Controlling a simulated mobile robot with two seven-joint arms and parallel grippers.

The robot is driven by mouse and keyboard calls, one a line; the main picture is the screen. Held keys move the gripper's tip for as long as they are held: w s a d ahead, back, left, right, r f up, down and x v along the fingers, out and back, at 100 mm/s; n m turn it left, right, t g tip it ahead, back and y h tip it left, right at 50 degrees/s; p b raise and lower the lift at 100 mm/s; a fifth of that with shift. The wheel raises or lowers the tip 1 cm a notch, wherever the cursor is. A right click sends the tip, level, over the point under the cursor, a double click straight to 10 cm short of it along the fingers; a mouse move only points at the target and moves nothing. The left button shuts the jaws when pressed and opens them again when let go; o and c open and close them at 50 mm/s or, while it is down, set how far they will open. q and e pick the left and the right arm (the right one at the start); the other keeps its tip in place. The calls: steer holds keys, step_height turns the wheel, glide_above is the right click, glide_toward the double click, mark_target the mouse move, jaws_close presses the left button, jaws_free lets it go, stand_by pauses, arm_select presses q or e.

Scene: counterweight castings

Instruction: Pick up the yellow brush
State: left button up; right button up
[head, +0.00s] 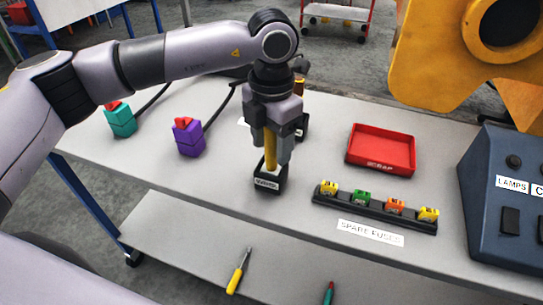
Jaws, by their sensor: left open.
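The yellow brush (270,150) stands upright in a small black holder (270,181) with a white label, on the grey table. My left gripper (271,149) points down over it, with its open fingers on either side of the yellow handle. I cannot tell whether the fingers touch the handle. The upper part of the handle is hidden by the gripper. My right gripper is not in view.
A black fuse rail (374,207) and red tray (381,150) lie right of the holder. Purple (189,138) and teal (121,120) blocks stand left. A dark blue control box (500,200) and large yellow casting (440,55) border the right. A yellow-handled screwdriver (237,275) lies lower.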

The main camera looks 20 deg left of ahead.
arm_select(q)
jaws_close()
steer(key=shift+r, duration=0.1)
